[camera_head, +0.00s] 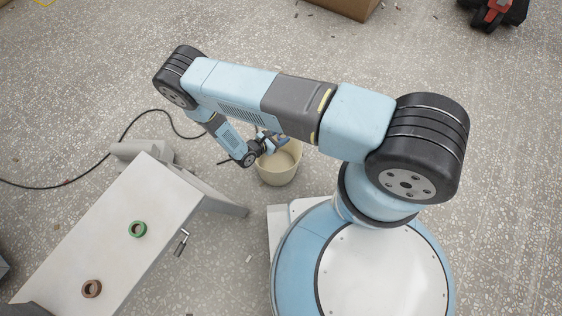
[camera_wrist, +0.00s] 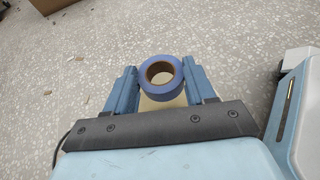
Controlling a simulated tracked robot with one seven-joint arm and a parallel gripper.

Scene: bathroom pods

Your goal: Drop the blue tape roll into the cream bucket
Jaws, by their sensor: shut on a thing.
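The blue tape roll (camera_wrist: 162,80) sits between the fingers of my gripper (camera_wrist: 162,86) in the wrist view. The gripper is shut on it. In the head view my gripper (camera_head: 272,140) is over the far left rim of the cream bucket (camera_head: 279,167), which stands on the floor. The arm partly covers the bucket. The part of the bucket that shows looks empty. In the wrist view a pale bit of the bucket (camera_wrist: 165,102) shows below the roll, mostly hidden by the gripper. I cannot tell the height of the roll above the bucket.
A pale bench (camera_head: 110,245) at the lower left holds a green tape roll (camera_head: 138,229) and a brown tape roll (camera_head: 92,289). A black cable (camera_head: 105,155) lies on the floor. A cardboard box (camera_head: 345,6) and a red machine (camera_head: 490,15) are at the back.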

